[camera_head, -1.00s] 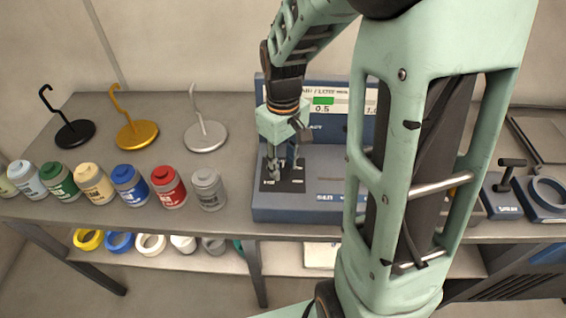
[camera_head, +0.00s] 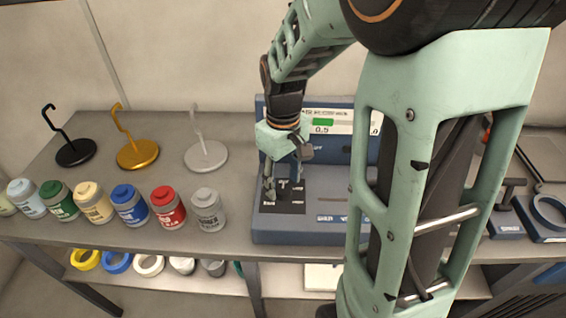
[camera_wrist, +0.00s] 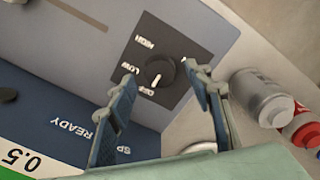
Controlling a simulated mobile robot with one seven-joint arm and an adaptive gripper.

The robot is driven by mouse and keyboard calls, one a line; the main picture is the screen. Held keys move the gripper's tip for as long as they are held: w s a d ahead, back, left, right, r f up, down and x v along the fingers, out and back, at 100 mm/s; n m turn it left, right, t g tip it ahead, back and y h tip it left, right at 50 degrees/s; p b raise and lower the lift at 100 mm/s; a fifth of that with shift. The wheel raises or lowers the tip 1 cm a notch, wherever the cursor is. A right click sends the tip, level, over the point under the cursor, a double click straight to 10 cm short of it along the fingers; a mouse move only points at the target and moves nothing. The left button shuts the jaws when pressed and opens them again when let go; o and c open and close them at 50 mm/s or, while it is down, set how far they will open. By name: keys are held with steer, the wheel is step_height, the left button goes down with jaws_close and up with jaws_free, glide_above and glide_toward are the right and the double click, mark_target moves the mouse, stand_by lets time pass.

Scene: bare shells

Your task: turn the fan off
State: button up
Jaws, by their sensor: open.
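The fan's control box is a blue unit (camera_head: 330,222) on the bench. Its black dial plate (camera_wrist: 185,85) carries the labels HIGH, LOW and OFF. A round black knob (camera_wrist: 160,72) sits on the plate, and its white mark slants down-left toward the OFF label in the wrist view. My gripper (camera_head: 282,188) is over the dial plate, pointing down. In the wrist view my gripper (camera_wrist: 161,79) is open, with one finger on each side of the knob and visible gaps to it. The knob is hard to make out in the head view.
A panel with a green bar and 0.5 (camera_head: 322,122) stands behind. A grey jar (camera_head: 208,210) and red jar (camera_head: 167,207) stand left of the box, among several others. Black, gold and white (camera_head: 206,155) hook stands are behind them. My arm hides the box's right part.

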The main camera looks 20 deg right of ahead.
mark_target(283, 188)
step_height(283, 188, up, 11)
steer(key=shift+f, duration=0.2)
steer(key=shift+w, duration=0.1)
